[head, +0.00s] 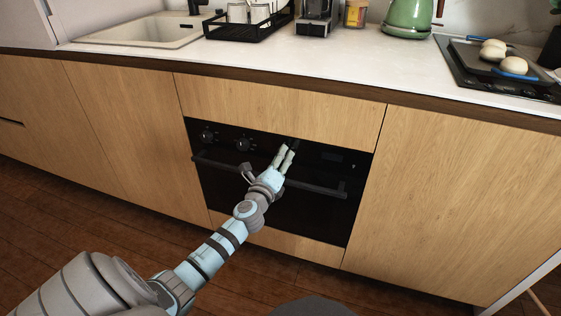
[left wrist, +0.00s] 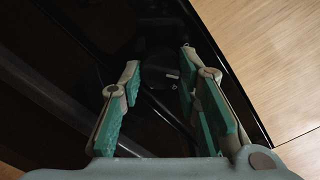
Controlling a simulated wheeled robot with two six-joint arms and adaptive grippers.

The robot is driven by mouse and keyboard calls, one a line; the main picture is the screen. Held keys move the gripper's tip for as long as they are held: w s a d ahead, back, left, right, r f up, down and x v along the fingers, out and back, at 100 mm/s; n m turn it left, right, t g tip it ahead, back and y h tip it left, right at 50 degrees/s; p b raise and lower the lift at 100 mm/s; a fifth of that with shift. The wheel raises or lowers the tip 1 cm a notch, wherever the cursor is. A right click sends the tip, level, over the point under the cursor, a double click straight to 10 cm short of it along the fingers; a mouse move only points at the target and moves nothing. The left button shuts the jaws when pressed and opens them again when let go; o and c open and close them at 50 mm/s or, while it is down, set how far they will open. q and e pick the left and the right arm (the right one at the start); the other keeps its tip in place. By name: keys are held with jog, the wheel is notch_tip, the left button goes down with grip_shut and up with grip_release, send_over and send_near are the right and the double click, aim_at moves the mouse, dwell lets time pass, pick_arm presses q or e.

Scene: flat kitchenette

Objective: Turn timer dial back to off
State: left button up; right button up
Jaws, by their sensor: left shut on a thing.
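The black oven (head: 215,170) is built in under the counter, with its control panel along the top. My left gripper (head: 286,151) reaches the right part of the panel, its fingers closed around a dark dial there, which I take for the timer dial. In the left wrist view this dial (left wrist: 160,64) is a dark round shape between the pads of my left gripper (left wrist: 159,72), with small pale marks near it. The fingers mostly cover the dial in the head view, and its setting is not readable. My right gripper is not in view.
Two other knobs (head: 243,144) sit on the panel to the left, and a small dark display (head: 332,157) to the right. The oven handle (head: 320,190) runs across below. Above, the counter (head: 150,58) holds a sink, a dish rack and a green kettle (head: 408,16).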

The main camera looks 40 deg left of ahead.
pick_arm(q)
jog(key=shift+r+n+b, duration=0.1)
jog(key=shift+n+b, duration=1.65)
jog(key=shift+n, duration=4.45)
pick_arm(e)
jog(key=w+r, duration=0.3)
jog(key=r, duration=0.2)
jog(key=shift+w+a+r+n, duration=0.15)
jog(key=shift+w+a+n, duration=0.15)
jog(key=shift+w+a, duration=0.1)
pick_arm(q)
jog(key=o, duration=1.1)
jog(key=shift+o, duration=0.3)
